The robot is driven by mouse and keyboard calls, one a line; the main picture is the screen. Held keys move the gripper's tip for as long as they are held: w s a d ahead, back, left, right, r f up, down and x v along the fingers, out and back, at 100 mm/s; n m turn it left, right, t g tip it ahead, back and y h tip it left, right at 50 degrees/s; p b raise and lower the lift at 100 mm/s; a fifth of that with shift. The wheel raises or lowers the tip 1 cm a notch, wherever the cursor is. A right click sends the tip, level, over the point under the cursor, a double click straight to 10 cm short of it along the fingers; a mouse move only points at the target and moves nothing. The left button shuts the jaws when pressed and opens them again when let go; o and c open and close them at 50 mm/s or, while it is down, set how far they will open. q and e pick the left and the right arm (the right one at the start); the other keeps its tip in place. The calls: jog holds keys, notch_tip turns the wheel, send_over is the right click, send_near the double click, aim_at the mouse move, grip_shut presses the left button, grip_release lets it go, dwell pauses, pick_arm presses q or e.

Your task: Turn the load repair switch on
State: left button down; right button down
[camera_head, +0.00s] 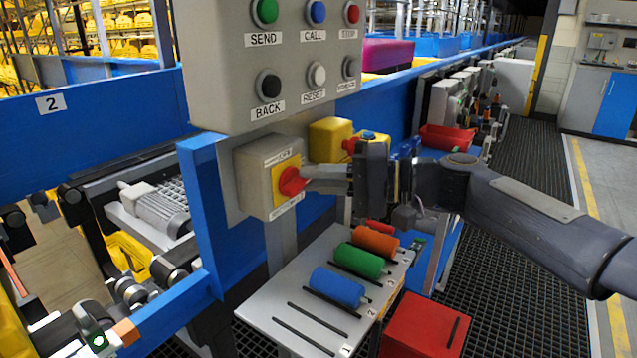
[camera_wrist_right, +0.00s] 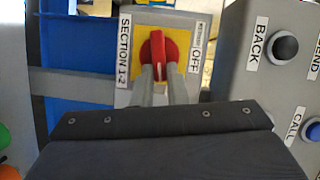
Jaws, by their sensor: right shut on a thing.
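A grey switch box (camera_head: 251,178) with a yellow plate and a red rotary knob (camera_head: 291,182) is mounted below the button panel. My right gripper (camera_head: 305,179) reaches in from the right and is shut on the red knob. Its fingers (camera_wrist_right: 161,82) also show at the knob's handle in the wrist view. My left gripper is not in view.
The button panel (camera_head: 225,62) with SEND, CALL, BACK and RESET buttons hangs just above. A yellow box (camera_head: 325,140) with a red part is behind my gripper. Below, a grey rack (camera_head: 275,312) holds blue, green and orange cylinders, beside a red box (camera_head: 425,325).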

jog(key=shift+f+m+y+b, duration=0.3)
jog(key=shift+m+y+b, duration=0.1)
jog(key=shift+m, duration=0.6)
jog(key=c, duration=1.4)
grip_release()
jog(key=shift+c, duration=0.2)
jog(key=shift+d, duration=0.1)
jog(key=v, duration=0.7)
jog(key=shift+d+p, duration=0.3)
jog(key=shift+d, duration=0.05)
jog(key=shift+f, duration=0.1)
